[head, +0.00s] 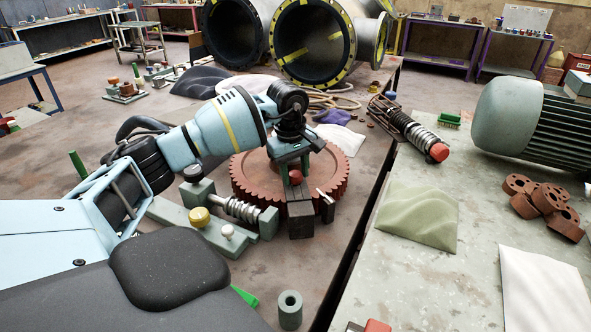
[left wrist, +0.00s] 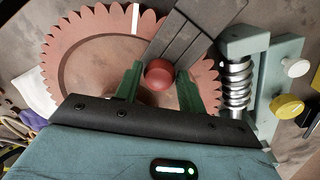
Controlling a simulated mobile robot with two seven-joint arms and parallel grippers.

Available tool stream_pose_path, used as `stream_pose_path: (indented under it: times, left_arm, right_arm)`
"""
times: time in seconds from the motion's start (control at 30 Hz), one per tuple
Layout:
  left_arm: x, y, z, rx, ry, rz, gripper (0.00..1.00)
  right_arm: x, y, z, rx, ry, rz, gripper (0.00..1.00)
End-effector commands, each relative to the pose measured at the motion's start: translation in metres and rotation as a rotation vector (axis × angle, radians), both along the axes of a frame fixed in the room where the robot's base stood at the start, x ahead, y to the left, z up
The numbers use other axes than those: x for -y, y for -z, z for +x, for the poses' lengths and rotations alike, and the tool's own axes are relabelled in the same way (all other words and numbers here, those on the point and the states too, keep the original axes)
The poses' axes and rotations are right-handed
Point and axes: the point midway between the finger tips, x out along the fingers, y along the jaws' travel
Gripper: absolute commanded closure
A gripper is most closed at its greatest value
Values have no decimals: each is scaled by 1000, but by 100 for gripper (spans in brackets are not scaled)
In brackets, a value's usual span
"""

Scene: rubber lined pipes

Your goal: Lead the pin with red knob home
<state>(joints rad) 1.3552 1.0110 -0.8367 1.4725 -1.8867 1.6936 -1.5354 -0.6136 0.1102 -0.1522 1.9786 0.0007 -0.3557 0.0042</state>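The round red knob (head: 296,177) of the pin sits at a dark block-shaped fixture (head: 300,220) by the front edge of a large rust-red gear (head: 245,178). My left gripper (head: 295,167) comes down over it from above. In the left wrist view the red knob (left wrist: 159,74) lies between the two green fingers (left wrist: 160,82), with a narrow gap seeming to show on each side. The left gripper looks open around the knob. The pin's shaft is hidden. The dark fixture (left wrist: 192,35) also shows beyond the knob. My right gripper is not in view.
A green bracket (head: 205,215) with a spring screw (head: 243,209) and a yellow knob (head: 200,216) stands close left of the fixture. A second table on the right holds a green cloth (head: 417,215), rusty rings (head: 545,205) and a motor (head: 530,120). A grey-green sleeve (head: 290,308) stands in front.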

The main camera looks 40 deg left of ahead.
Motion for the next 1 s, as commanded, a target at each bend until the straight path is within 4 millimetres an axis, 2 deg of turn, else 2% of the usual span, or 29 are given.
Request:
stream_pose_path:
  times: [0.03, 0.13, 0.57, 0.8, 1.0]
  left_arm:
    - [0, -1, 0, 1, 0, 0, 53]
    - [0, -1, 0, 1, 0, 0, 40]
    - [0, -1, 0, 0, 0, 0, 40]
    - [-1, -43, -3, 4, 0, 0, 40]
    - [-2, -69, -6, 2, 1, 0, 40]
  right_arm:
    - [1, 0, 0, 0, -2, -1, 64]
    - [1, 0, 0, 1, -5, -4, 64]
    - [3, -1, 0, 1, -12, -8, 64]
    - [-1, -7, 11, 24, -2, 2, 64]
    - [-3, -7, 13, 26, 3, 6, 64]
